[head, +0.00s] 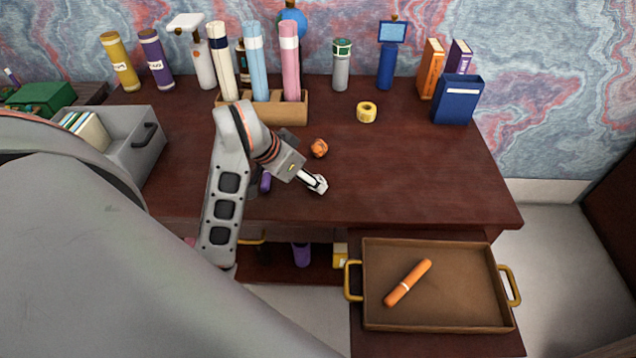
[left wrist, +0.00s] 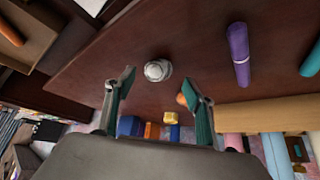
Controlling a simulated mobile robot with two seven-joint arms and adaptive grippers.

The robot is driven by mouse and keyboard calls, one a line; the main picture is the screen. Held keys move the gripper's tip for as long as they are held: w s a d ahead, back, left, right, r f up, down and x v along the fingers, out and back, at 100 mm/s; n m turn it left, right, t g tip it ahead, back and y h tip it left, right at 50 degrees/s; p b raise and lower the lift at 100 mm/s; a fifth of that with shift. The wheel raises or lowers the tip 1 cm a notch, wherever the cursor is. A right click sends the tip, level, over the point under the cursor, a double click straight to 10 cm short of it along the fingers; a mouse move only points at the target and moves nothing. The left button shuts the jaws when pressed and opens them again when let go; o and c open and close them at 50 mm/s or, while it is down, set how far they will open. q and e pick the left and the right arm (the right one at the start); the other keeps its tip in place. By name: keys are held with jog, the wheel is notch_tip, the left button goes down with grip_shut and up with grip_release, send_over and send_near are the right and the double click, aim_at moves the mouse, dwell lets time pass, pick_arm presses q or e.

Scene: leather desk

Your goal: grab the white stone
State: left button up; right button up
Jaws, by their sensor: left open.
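The white stone (left wrist: 157,70) is a small rounded pale lump on the dark red desk in the left wrist view. It sits ahead of my left gripper (left wrist: 159,80), near the gap between the two fingertips. The fingers are open and spread, with nothing held. In the head view my left gripper (head: 314,182) is low over the front middle of the desk. A whitish shape shows at its tips there, but I cannot clearly separate stone from fingers. My right gripper is not in view.
An orange ball (head: 319,148) lies just behind the gripper. A purple cylinder (head: 265,182) lies left of it. A yellow tape roll (head: 367,112) and a holder (head: 291,106) with rolled tubes stand further back. The desk's right side is clear.

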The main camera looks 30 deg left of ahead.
pick_arm(q)
jog(key=x, duration=0.4)
jog(key=shift+d+b, duration=0.15)
jog(key=shift+b, duration=0.2)
jog(key=c, duration=1.3)
jog(key=shift+r, duration=0.1)
